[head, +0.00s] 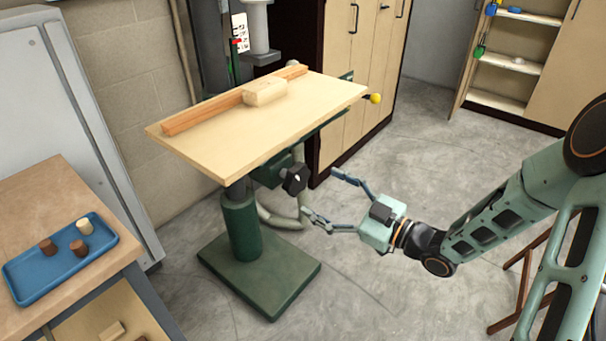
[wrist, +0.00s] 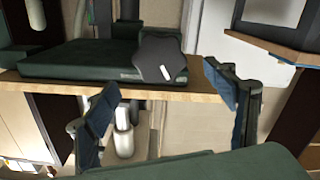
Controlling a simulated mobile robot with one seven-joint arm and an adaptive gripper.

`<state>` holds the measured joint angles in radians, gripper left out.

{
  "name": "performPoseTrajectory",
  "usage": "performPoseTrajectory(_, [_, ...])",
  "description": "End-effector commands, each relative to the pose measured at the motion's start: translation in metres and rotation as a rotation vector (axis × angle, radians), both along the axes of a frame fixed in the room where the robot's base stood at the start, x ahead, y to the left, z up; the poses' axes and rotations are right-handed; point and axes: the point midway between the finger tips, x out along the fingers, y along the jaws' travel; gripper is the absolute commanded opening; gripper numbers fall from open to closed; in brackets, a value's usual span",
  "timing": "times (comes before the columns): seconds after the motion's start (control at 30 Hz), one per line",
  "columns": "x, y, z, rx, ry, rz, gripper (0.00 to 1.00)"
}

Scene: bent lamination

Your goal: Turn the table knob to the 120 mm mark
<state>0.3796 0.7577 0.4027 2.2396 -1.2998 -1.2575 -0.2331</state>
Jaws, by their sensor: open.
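The black lobed table knob (head: 294,180) sits under the drill press table (head: 205,153), on the side facing my arm. It shows a small white mark, also visible on the knob in the wrist view (wrist: 160,58). My gripper (head: 320,193) is open and empty, its two fingers spread toward the knob from the right with a gap left. In the wrist view the knob appears between and beyond the fingertips (wrist: 160,82).
A wooden fence (head: 200,113) and a light block (head: 265,92) lie on the table. A green column (head: 240,225) and base stand below it. A bench with a blue tray (head: 60,263) is at left. The floor around my gripper is clear.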

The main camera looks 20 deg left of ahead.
Motion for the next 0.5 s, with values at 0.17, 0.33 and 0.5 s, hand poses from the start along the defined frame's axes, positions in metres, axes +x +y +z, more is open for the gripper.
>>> performPoseTrajectory(0.17, [0.013, 0.034, -0.001, 0.001, 0.0, 0.004, 0.77])
performPoseTrajectory(0.33, [0.024, 0.061, -0.001, 0.001, 0.002, 0.002, 0.77])
performPoseTrajectory(0.5, [0.031, 0.076, -0.001, 0.0, 0.002, 0.001, 0.77])
